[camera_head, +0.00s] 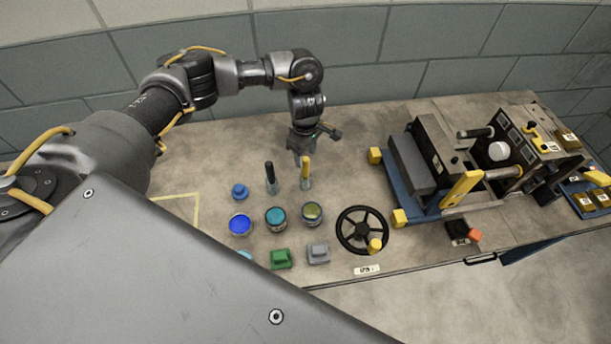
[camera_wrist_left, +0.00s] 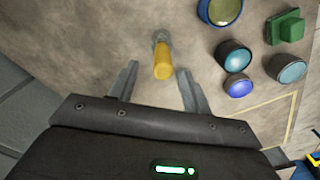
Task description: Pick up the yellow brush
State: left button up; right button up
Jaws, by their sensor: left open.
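The yellow brush (camera_head: 306,171) stands upright on the bench, its yellow handle up and a pale lower end at the bench top. My left gripper (camera_head: 301,157) points down, open and empty, close above and behind the handle. In the left wrist view the yellow brush (camera_wrist_left: 163,62) shows in the gap between the two open fingertips (camera_wrist_left: 157,72), with bare bench around it. I cannot tell how far below the tips the handle is. A black-handled brush (camera_head: 270,176) stands upright just to its left. My right gripper is not in view.
Paint tins (camera_head: 276,216) stand in front of the brushes, with a blue knob (camera_head: 240,191), a green block (camera_head: 281,258) and a grey block (camera_head: 318,253). A black handwheel (camera_head: 362,231) and a blue-framed machine (camera_head: 430,180) are to the right. The bench behind is bare up to the block wall.

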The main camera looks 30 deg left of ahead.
aim_at(305, 173)
pick_arm(q)
jog(key=f, duration=0.2)
jog(key=f+p, duration=0.1)
jog(key=f, duration=0.1)
jog(key=shift+s+d+f, duration=0.1)
jog(key=shift+s+f, duration=0.1)
jog(key=shift+f, duration=0.2)
grip_shut()
